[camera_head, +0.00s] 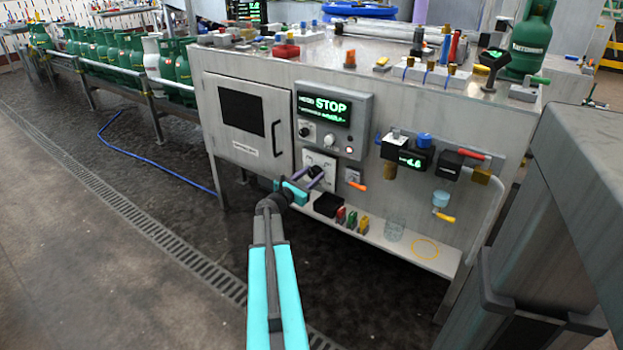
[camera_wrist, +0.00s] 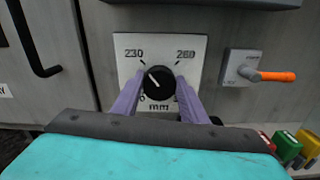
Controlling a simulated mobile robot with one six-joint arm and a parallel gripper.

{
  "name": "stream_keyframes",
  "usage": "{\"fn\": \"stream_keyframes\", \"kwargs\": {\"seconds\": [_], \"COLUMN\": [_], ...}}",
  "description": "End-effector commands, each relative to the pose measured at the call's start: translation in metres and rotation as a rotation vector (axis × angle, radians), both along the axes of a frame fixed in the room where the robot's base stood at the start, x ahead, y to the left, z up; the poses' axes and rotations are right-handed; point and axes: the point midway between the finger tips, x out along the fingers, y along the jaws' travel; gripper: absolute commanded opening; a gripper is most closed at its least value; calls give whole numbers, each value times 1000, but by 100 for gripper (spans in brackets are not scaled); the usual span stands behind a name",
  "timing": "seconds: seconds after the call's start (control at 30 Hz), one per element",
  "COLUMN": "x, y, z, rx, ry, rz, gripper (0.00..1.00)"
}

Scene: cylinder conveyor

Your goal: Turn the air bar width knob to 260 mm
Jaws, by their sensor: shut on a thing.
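The air bar width knob (camera_wrist: 159,84) is round and black, on a white plate (camera_wrist: 192,48) marked in mm. Its white pointer line points up and left, toward the 230 mark (camera_wrist: 134,54). A mark that looks like 260 (camera_wrist: 186,54) is at the plate's upper right; the lower marks are mostly hidden by the fingers. My gripper (camera_wrist: 160,80) has its two purple fingers on either side of the knob, shut on it. In the head view my gripper (camera_head: 315,173) reaches the plate (camera_head: 327,159) below the control box, covering most of the knob.
A display reading STOP (camera_head: 324,109) is above the plate. An orange-handled valve (camera_wrist: 270,75) sits close to its right. A cabinet door with a black handle (camera_head: 276,143) is to the left. A shelf (camera_head: 375,236) with small coloured items runs below.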

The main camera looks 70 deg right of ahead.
Motion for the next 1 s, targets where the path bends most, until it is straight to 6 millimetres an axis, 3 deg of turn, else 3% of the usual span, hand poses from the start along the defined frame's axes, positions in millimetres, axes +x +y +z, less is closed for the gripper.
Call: {"fn": "stream_keyframes", "kwargs": {"seconds": [1.0], "x": [-4], "y": [0], "z": [-7], "rx": [-221], "ry": [-839], "rz": [3], "gripper": [17]}}
